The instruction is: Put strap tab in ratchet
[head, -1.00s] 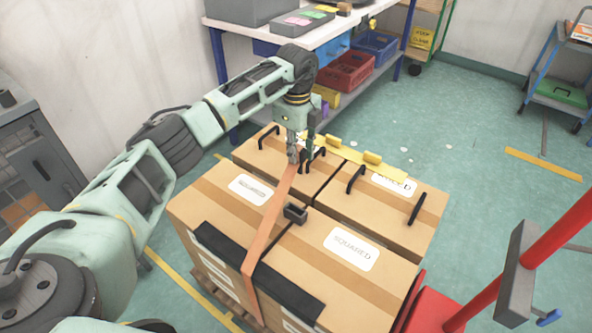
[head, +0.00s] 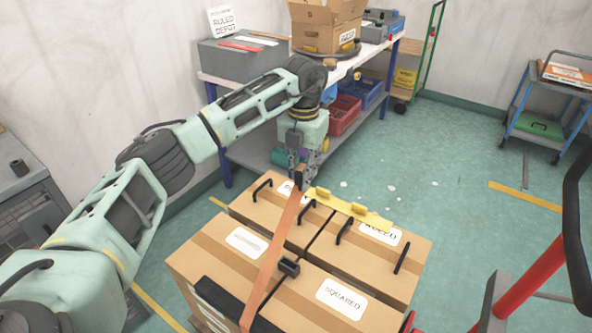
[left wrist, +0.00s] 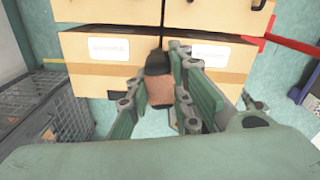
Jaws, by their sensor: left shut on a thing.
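My left gripper (head: 300,165) is shut on the dark end of an orange strap, the strap tab (head: 299,178). It holds the tab above the far edge of the boxes. The strap (head: 272,249) runs from there toward the near side, over the box tops. In the left wrist view, the black tab (left wrist: 157,62) and orange webbing (left wrist: 160,91) sit between the fingers of the gripper (left wrist: 158,76). A small dark grey block (head: 289,267), perhaps the ratchet, sits near the middle of the boxes. My right gripper is out of view.
Several cardboard boxes (head: 325,252) stand together, some with black handles. A yellow edge piece (head: 350,208) lies on the far boxes and a black one (head: 222,303) at the near edge. A red pole (head: 533,278) stands at right. A workbench (head: 345,62) stands behind.

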